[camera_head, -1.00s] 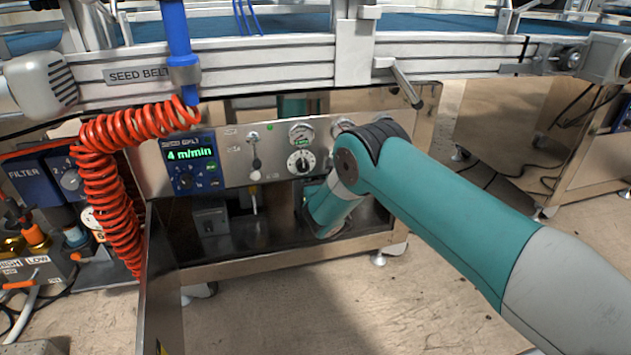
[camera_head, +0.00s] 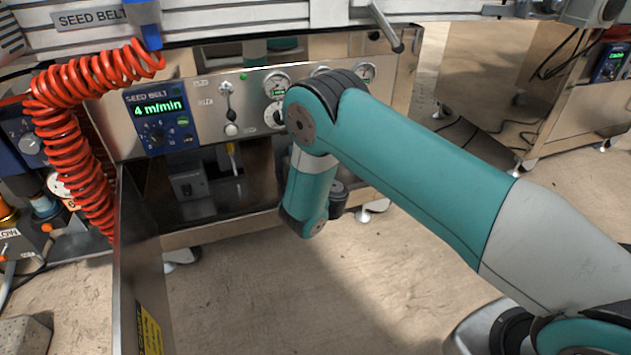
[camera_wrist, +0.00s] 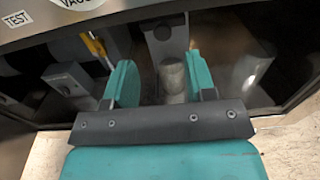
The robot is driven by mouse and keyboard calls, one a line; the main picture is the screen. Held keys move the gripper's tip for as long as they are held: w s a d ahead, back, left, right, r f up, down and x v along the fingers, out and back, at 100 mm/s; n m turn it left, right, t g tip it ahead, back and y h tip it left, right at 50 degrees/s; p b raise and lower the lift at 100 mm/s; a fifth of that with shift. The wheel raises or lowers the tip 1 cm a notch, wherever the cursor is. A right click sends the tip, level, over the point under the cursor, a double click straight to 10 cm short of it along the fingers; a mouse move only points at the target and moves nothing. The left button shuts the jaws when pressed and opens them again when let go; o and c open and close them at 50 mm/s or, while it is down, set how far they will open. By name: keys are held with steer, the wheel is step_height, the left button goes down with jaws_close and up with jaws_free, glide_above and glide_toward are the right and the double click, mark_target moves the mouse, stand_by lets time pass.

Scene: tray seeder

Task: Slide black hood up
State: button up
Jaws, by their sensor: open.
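My gripper (camera_wrist: 160,85) shows in the wrist view with two teal fingers apart and nothing between them. It faces a dark, glossy compartment (camera_wrist: 248,85) below a metal panel. Beyond the fingers, a grey cylinder (camera_wrist: 172,78) and an upright grey bracket show in the compartment. I cannot make out a separate black hood for certain. In the head view the dark compartment (camera_head: 207,207) lies under the seed belt control panel (camera_head: 208,100). My arm hides its right part, and my gripper's fingers are hidden there.
A coiled red hose (camera_head: 85,140) hangs at the left. A metal plate (camera_head: 140,265) stands upright in front of the machine at left. A lever handle (camera_head: 386,25) juts out above the panel. The floor (camera_head: 270,290) before the compartment is clear.

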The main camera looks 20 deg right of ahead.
steer(key=s+b, duration=0.8)
steer(key=b, duration=0.8)
steer(key=shift+s, duration=0.2)
steer(key=shift+f, duration=0.1)
